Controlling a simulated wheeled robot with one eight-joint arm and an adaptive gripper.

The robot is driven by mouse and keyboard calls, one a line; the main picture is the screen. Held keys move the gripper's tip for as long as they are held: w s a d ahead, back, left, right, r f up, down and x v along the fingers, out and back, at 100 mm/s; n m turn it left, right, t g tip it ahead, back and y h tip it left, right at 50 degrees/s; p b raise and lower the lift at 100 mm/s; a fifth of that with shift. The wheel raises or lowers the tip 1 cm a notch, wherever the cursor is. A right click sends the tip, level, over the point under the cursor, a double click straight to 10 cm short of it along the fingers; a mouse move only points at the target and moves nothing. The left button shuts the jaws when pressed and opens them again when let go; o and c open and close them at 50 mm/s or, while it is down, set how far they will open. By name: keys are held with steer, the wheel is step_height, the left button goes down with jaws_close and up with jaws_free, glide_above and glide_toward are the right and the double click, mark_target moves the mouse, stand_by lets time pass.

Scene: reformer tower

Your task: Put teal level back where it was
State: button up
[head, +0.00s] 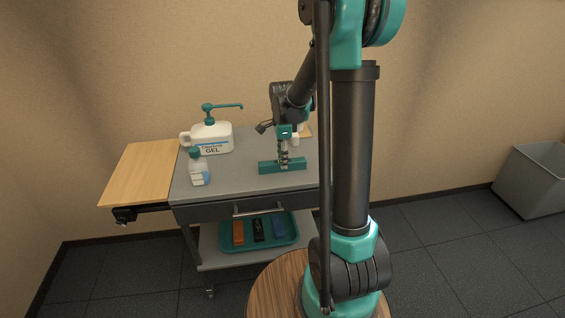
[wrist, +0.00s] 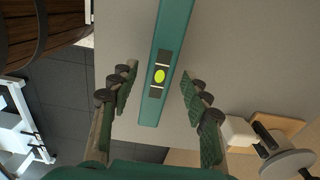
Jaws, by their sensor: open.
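The teal level (head: 268,167) lies on the grey top of the cart, near its front right part. In the wrist view the teal level (wrist: 176,32) runs nearly upright in the picture, with its yellow-green bubble window between my fingers. My gripper (head: 283,163) is over the level, pointing down. In the wrist view my gripper (wrist: 157,88) is open, one finger on each side of the level, with a gap on both sides. Part of the level is hidden behind my gripper in the head view.
A gel pump bottle (head: 211,138) and a smaller bottle (head: 199,170) stand left on the cart top (head: 240,178). A wooden side leaf (head: 140,172) extends left. A teal tray (head: 292,240) on the lower shelf holds orange, black and blue items. A grey bin (head: 533,180) stands right.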

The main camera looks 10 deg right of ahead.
step_height(320, 180, up, 9)
steer(key=s+d+f+n+t, duration=0.2)
steer(key=s+f+n, duration=0.3)
steer(key=s+n, duration=0.4)
steer(key=s+d+f+n+t, duration=0.2)
steer(key=s+f+n, duration=0.3)
steer(key=s+n, duration=0.4)
steer(key=s, duration=0.4)
